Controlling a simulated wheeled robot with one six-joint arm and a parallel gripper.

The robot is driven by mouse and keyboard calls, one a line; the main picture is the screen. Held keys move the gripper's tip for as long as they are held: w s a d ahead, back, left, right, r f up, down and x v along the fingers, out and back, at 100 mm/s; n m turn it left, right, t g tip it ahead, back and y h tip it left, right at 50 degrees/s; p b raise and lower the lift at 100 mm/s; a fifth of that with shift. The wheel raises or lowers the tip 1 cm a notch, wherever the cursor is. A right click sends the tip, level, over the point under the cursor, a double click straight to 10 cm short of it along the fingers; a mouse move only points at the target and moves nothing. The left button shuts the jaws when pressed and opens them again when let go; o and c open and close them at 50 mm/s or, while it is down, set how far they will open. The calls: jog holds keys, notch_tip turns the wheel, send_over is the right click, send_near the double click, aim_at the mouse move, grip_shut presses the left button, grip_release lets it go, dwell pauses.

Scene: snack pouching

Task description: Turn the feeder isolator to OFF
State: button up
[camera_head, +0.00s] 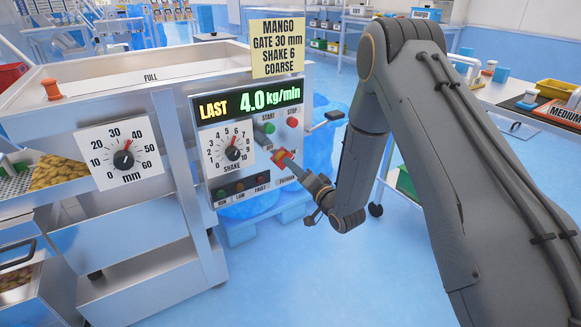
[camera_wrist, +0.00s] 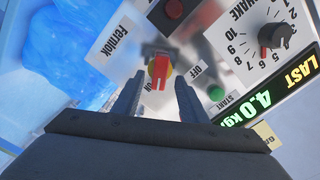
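The panel has a SHAKE dial (camera_head: 233,153), a green START button (camera_head: 268,128), a red STOP button (camera_head: 292,122) and a row of lamps (camera_head: 240,187). A display (camera_head: 250,103) reads "LAST 4.0 kg/min". A black-topped lever (camera_head: 334,115) projects right of the panel.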

jog(key=shift+x, duration=1.45)
grip_shut()
jog(key=shift+n, duration=0.3)
jog(key=shift+n+p, duration=0.95)
jog(key=shift+n, duration=7.65)
